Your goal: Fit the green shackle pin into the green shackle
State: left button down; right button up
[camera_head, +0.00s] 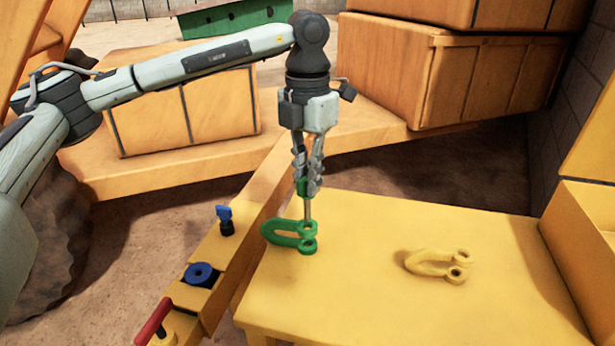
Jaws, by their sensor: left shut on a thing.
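The green shackle (288,234) lies flat on the yellow platform near its left edge, its two eyes toward the right. My left gripper (306,188) points down above it and is shut on the green shackle pin (308,208). The pin has a green head between the fingers and a grey shank that hangs upright. The shank's lower end meets the shackle's upper eye in the picture; whether it is inside the hole or just above it I cannot tell. My right gripper is not in view.
A yellow shackle (438,264) lies on the platform (400,312) to the right. On the yellow beam at the left are a blue valve handle (225,218), a blue ring (199,274) and a red lever (154,322). Large orange boxes (480,82) stand behind.

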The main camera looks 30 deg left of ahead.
aim_at(308, 218)
pick_arm(q)
jog(key=shift+f+b, duration=2.7)
jog(key=shift+f, duration=0.9)
jog(key=c, duration=1.5)
grip_release()
notch_tip(308, 218, up, 12)
jog(key=shift+r, duration=0.1)
